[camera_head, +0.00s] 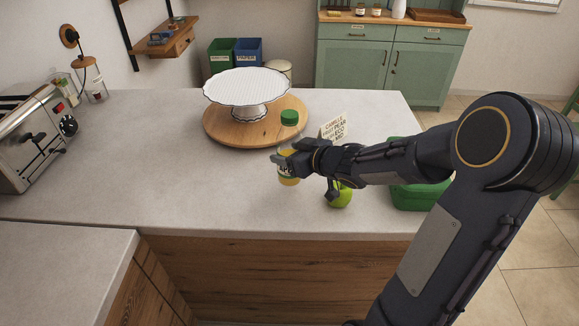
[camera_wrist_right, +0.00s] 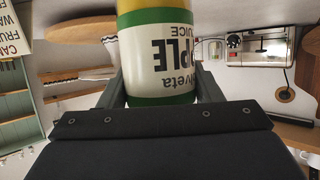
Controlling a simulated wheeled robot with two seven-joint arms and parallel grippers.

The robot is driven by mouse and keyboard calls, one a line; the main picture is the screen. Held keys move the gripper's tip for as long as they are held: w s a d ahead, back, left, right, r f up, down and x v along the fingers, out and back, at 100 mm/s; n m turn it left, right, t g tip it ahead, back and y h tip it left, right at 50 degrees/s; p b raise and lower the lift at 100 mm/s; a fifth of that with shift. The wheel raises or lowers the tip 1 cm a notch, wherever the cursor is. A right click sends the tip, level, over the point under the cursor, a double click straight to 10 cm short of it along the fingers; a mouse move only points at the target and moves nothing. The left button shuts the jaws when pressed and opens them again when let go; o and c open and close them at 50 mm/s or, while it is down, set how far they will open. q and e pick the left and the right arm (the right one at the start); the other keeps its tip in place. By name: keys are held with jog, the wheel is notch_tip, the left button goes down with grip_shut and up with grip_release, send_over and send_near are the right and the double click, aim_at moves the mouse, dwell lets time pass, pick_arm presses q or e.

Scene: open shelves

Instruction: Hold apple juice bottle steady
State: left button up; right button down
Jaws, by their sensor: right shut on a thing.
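The apple juice bottle (camera_head: 289,178) has a green cap, yellow juice and a white and green label. It stands upright at the counter's middle, in front of the round wooden board. My right gripper (camera_head: 282,161) is shut on the bottle from the right side. In the right wrist view the bottle (camera_wrist_right: 160,55) appears upside down, with its label between the two fingers of my right gripper (camera_wrist_right: 160,88). The gripper hides part of the bottle in the head view. My left gripper is not in view.
A white cake stand (camera_head: 248,90) sits on a round wooden board (camera_head: 222,131) behind the bottle. A toaster (camera_head: 32,140) stands far left. The counter's left middle is clear.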

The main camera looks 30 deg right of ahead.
jog(key=shift+w, duration=0.1)
jog(key=shift+w+d+f, duration=0.1)
jog(key=shift+f, duration=0.15)
jog(key=shift+w+f+b, duration=0.15)
jog(key=shift+f+b, duration=0.55)
jog(key=shift+f, duration=0.9)
jog(key=shift+f, duration=0.15)
jog(key=shift+c, duration=2.2)
grip_release()
